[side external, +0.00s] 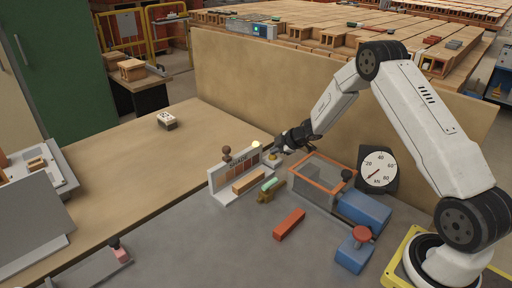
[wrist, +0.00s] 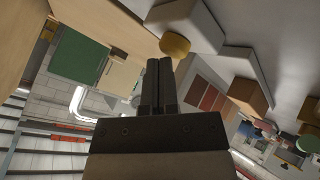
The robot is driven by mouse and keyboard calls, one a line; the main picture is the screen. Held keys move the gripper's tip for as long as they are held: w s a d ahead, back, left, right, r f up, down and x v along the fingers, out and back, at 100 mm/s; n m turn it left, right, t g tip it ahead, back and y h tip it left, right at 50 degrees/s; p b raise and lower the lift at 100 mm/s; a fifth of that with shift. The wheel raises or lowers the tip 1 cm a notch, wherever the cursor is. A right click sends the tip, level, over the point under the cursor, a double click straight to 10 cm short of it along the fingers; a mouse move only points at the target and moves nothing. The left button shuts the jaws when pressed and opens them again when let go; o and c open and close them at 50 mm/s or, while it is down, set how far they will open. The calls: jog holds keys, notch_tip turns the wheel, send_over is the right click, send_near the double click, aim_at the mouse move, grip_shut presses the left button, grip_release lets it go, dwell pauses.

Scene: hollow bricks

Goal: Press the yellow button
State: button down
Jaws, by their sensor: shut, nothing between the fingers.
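The yellow button (wrist: 175,45) is a round cap on a pale grey block in the wrist view. It lies just beyond and slightly right of my shut fingertips (wrist: 159,62); whether they touch it I cannot tell. In the side view the yellow button (side external: 272,155) is small, beside the right end of the upright grey board (side external: 216,180). My gripper (side external: 280,149) is at that end, close to the button, and partly hides it. My gripper is empty.
A tan partition (side external: 230,75) runs behind. The table's left is mostly clear.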

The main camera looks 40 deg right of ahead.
aim_at(275, 156)
jog(key=shift+f, duration=0.55)
dwell(0.5)
jog(key=shift+r, duration=3.5)
jog(key=shift+s+a+r, duration=0.1)
jog(key=shift+a+r, duration=0.2)
jog(key=shift+r, duration=0.05)
jog(key=s+a+r+m+g+h, duration=0.1)
jog(key=s+a+r+m+h, duration=0.2)
jog(key=s+a+r+m, duration=0.3)
jog(key=s+a+m+g, duration=0.1)
jog(key=s+a, duration=0.3)
jog(key=s, duration=0.3)
jog(key=s+a+f+m+g, duration=0.1)
jog(key=s+a+m+g, duration=0.1)
jog(key=s+a, duration=0.2)
jog(key=s+a+m+g+y, duration=0.1)
jog(key=s+a+m+g, duration=0.1)
jog(key=s, duration=0.9)
jog(key=shift+a+f, duration=0.2)
jog(key=shift+a, duration=0.7)
